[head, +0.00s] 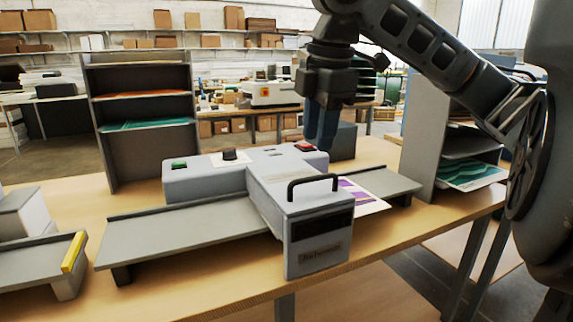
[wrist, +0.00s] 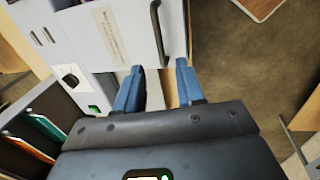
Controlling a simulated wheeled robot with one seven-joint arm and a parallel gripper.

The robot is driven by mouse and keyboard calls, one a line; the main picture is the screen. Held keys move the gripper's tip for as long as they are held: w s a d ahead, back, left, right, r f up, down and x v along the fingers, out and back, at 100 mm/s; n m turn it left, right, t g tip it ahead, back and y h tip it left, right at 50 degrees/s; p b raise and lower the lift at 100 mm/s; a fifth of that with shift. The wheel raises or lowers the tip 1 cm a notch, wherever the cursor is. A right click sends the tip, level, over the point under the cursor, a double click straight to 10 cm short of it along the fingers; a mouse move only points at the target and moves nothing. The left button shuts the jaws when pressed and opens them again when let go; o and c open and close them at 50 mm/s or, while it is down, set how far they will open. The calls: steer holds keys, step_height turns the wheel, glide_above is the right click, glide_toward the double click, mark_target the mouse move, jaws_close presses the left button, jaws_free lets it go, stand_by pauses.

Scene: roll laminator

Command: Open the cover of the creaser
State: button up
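The creaser (head: 205,180) is a grey machine on the wooden table, with a boxy block crossing its long flat bed. The block's cover (head: 270,170) lies flat and looks shut, with a black bar handle (head: 313,183) near its front end. In the wrist view, the cover (wrist: 130,25) and the handle (wrist: 158,30) are at the top, beyond my fingertips. My gripper (head: 321,142) points down behind the block, near the red button.
A green button (head: 179,165), a black knob (head: 230,155) and a red button (head: 305,147) sit on the rear housing. Grey shelf racks stand at left (head: 145,155) and right (head: 425,125).

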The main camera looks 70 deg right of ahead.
mark_target(312, 180)
steer(key=f, duration=0.5)
steer(key=w+d+f, duration=0.1)
steer(key=f, duration=0.1)
steer(key=shift+d+f+b, duration=0.1)
steer(key=shift+f+b, duration=0.15)
steer(key=shift+b, duration=0.05)
jaws_close()
stand_by(0.4)
